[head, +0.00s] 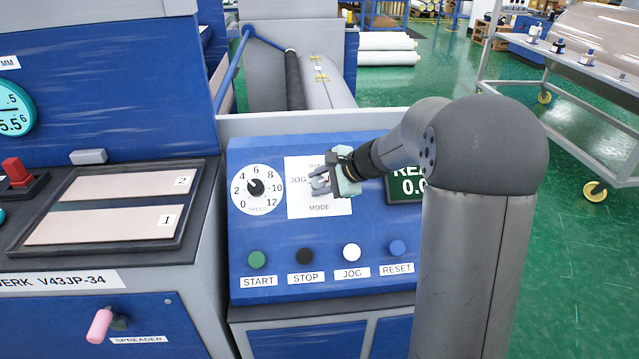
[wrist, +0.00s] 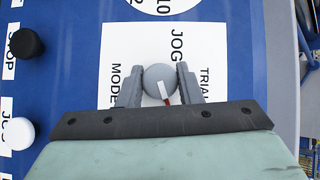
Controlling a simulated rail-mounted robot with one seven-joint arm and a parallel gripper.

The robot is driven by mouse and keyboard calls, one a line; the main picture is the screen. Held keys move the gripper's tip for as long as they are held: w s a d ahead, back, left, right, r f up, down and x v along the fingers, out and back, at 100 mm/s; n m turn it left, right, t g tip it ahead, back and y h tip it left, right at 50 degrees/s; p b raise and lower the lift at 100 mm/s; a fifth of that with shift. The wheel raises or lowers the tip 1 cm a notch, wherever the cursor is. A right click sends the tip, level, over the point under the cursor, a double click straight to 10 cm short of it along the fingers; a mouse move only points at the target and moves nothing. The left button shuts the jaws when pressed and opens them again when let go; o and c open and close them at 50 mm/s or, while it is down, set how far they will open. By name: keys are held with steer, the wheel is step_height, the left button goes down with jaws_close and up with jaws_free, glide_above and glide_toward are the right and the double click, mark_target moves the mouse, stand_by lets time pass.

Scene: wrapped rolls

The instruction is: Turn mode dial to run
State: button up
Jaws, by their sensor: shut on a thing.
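The mode dial (wrist: 160,78) is a round grey knob on a white MODE plate (head: 305,207). In the wrist view it sits between the two fingers of my gripper (wrist: 160,87), which are shut on it from both sides. A white mark with some red runs from the knob down toward my gripper's palm, away from the JOG label. JOG and TRIAL are readable on the plate (wrist: 120,45) in the wrist view; no run label shows, and my gripper covers part of the plate. In the head view my gripper (head: 319,183) hides the knob.
A speed dial (head: 255,187) is left of the plate. Below are the green START (head: 257,260), black STOP (head: 304,256), white JOG (head: 352,252) and blue RESET (head: 398,247) buttons. A dark display (head: 406,190) is right, partly covered by my arm.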

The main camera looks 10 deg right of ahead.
steer(key=o, duration=1)
steer(key=shift+d, duration=0.1)
steer(key=p+v, duration=0.1)
steer(key=v, duration=1.6)
steer(key=shift+s+r, duration=0.2)
steer(key=s+a+f+n+g+h+p, duration=0.2)
steer(key=s+a+n+g+p, duration=0.3)
steer(key=s+a, duration=0.55)
steer(key=s+f+n+h+p, duration=0.1)
steer(key=s+n, duration=0.2)
steer(key=s, duration=0.2)
steer(key=s+f+n+g+h+p, duration=0.1)
steer(key=s+n+h, duration=0.1)
steer(key=s+n, duration=0.2)
steer(key=s+f+n+h+p, duration=0.1)
steer(key=s+n+h+p, duration=0.1)
steer(key=s, duration=0.4)
steer(key=shift+s+a+n, duration=0.15)
steer(key=shift+a+n, duration=0.15)
steer(key=shift+n, duration=0.5)
